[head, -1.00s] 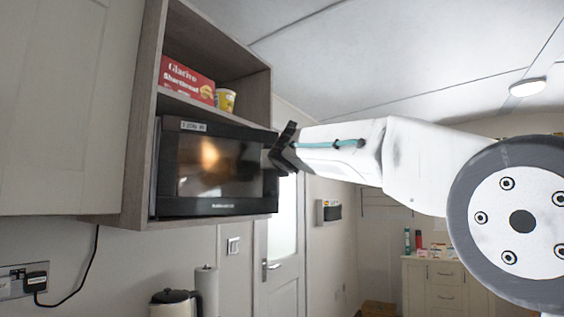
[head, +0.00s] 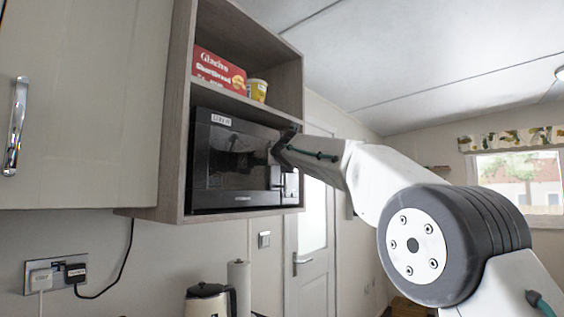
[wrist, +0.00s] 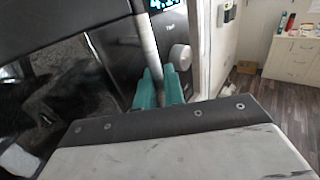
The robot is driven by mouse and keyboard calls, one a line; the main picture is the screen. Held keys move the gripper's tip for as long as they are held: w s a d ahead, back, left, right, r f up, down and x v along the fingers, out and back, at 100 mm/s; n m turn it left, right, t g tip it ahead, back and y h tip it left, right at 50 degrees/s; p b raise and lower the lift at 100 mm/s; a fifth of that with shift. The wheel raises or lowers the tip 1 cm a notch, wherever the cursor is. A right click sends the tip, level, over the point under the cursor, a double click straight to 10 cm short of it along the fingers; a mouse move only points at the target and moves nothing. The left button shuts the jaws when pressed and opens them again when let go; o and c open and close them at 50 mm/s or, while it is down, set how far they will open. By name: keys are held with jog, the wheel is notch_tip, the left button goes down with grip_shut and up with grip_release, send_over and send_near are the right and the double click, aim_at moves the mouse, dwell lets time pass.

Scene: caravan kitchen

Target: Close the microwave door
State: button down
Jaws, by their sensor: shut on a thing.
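The black microwave (head: 196,160) sits in the open wall cabinet. Its dark glass door (head: 235,165) lies close to the front of the body; I cannot tell whether it is fully flush. My gripper (head: 279,157) is at the door's right side, and the arm reaches in from the right. In the wrist view, the teal fingers of my gripper (wrist: 158,85) are shut on the upright door handle (wrist: 148,42). The control panel (wrist: 172,36), with a lit display and a round knob (wrist: 180,57), is just right of the handle.
A red shortbread box (head: 218,72) and a yellow cup (head: 257,90) stand on the shelf above. A kettle (head: 207,300) and a paper roll (head: 239,285) stand below. A white door (head: 312,225) is behind; the space to its right is open.

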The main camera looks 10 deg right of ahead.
jog(key=shift+a, duration=0.1)
jog(key=c, duration=1.6)
grip_release()
jog(key=shift+a, duration=0.1)
jog(key=shift+c, duration=0.2)
jog(key=s, duration=0.7)
jog(key=shift+s, duration=0.4)
jog(key=shift+a, duration=0.1)
